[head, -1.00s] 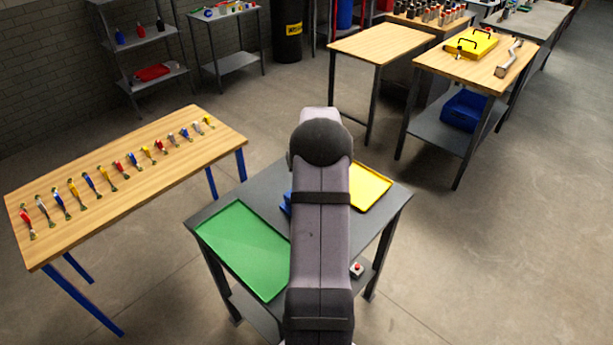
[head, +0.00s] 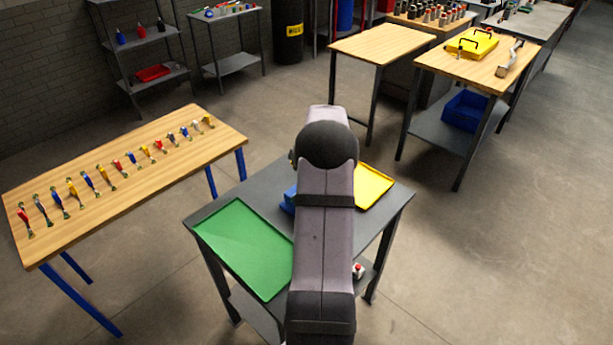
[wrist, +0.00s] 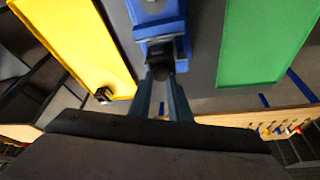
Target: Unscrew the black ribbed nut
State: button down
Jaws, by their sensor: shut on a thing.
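In the wrist view, my gripper (wrist: 161,78) reaches up to a blue fixture (wrist: 160,22) with its two fingertips at the fixture's near end. The fingers are shut on a small dark piece, the black ribbed nut (wrist: 160,68), which is partly hidden between the tips. Its ribs are too small to make out. In the head view, the blue fixture (head: 289,199) shows only as a small part at the left of my arm. My arm hides the nut and my gripper there.
The grey table carries a green tray (head: 245,248) on the left and a yellow tray (head: 373,187) on the right. A wooden table with a row of small tools (head: 114,165) stands to the left. A red button (head: 358,270) is at the table's near right.

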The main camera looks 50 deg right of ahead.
jog(key=shift+n+y+b, duration=0.6)
jog(key=shift+n+b, duration=0.2)
jog(key=shift+n, duration=0.9)
jog(key=shift+n+y, duration=0.3)
jog(key=shift+n, duration=0.4)
jog(key=shift+r+n+y+p, duration=0.1)
jog(key=shift+n+y+p, duration=0.3)
jog(key=shift+n, duration=0.7)
jog(key=shift+n+y, duration=0.3)
jog(key=shift+n, duration=0.5)
jog(key=shift+n+p, duration=0.3)
jog(key=shift+p, duration=0.2)
jog(key=shift+n+g+y+p, duration=0.3)
jog(key=shift+n+y+p, duration=0.1)
jog(key=shift+n+p, duration=0.4)
